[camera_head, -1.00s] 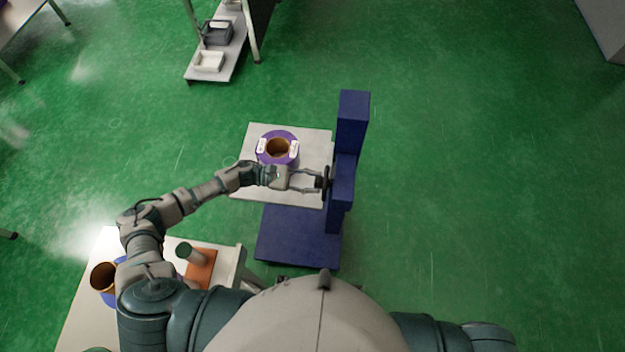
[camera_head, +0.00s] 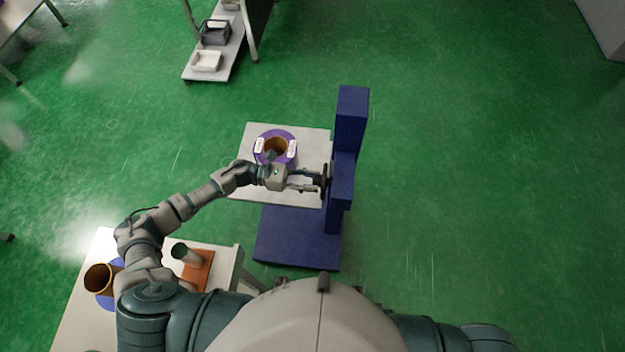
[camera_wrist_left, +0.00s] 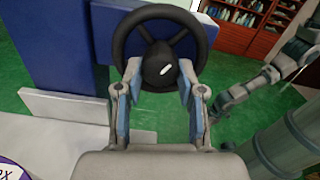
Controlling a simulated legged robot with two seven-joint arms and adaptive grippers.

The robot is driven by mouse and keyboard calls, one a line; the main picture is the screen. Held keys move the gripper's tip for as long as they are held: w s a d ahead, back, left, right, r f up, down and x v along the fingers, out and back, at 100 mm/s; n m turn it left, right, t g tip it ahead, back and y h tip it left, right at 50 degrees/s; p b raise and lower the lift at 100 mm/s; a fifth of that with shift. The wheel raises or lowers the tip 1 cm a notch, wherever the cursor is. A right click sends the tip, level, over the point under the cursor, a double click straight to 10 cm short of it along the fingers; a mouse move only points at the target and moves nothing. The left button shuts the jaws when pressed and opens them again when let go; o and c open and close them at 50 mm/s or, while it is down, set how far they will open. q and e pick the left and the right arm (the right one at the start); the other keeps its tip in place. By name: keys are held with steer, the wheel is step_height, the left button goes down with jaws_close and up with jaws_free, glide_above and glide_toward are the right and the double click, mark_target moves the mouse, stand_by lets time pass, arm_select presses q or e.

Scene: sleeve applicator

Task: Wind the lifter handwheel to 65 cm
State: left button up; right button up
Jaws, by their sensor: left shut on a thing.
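The dark handwheel (camera_head: 324,181) sits on the left face of the blue lifter column (camera_head: 349,120). My left gripper (camera_head: 317,184) reaches it from the left. In the left wrist view, the handwheel (camera_wrist_left: 124,32) faces me, with a dark hub and a short white mark. There the left gripper's fingers (camera_wrist_left: 160,76) are on either side of the hub, shut on the wheel. The lifter's pale platform (camera_head: 245,185) carries a purple roll with a brown core (camera_head: 290,137). No height reading is legible. A grey arm, seemingly my right one, shows at the right of the wrist view; its gripper's state is unclear.
A white table (camera_head: 83,300) at lower left holds a brown tube (camera_head: 98,280) and a grey-green cylinder (camera_head: 187,255) on an orange base. A shelf with trays (camera_head: 207,60) stands at the upper left. Green floor right of the lifter is clear.

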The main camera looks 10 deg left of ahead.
arm_select(q)
steer(key=shift+w+a+f+n, duration=0.1)
steer(key=shift+w+a+n, duration=0.1)
steer(key=shift+n, duration=0.7)
steer(key=o, duration=1.1)
steer(key=shift+a, duration=0.1)
steer(key=shift+o, duration=0.2)
steer(key=a, duration=1.2)
steer(key=shift+a, duration=0.4)
steer(key=shift+d+f, duration=0.1)
steer(key=shift+d, duration=0.1)
